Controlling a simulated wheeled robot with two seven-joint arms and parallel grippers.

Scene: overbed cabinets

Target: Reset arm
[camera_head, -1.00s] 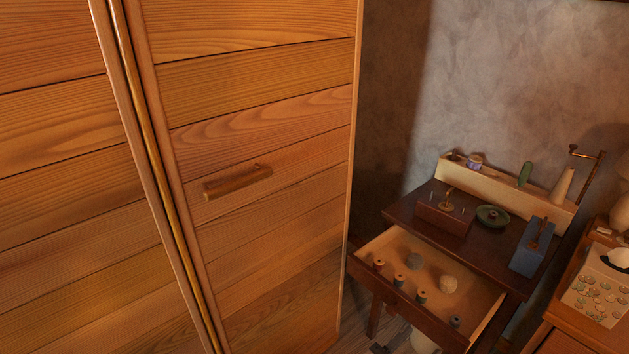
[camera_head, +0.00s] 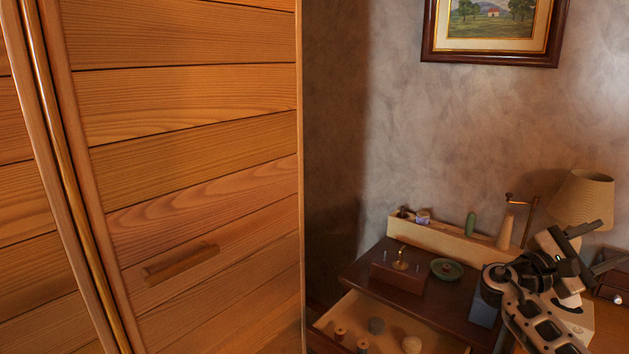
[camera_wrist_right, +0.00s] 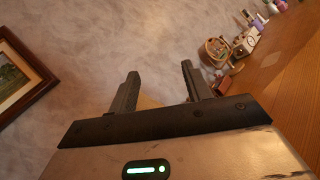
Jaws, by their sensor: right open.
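My right gripper (camera_head: 598,256) is in the lower right of the head view, in front of the lamp and the right end of the small table. It also shows in the right wrist view (camera_wrist_right: 160,74), where its two dark fingers stand apart with nothing between them. Part of a tan shape shows behind the fingers there. My left gripper is in neither current view.
A wooden cabinet (camera_head: 200,140) with a bar handle (camera_head: 181,263) fills the left. A small table (camera_head: 352,272) with an open drawer (camera_head: 326,325) holds several small items. A lamp (camera_head: 583,196) stands right; a framed picture (camera_head: 495,50) hangs above.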

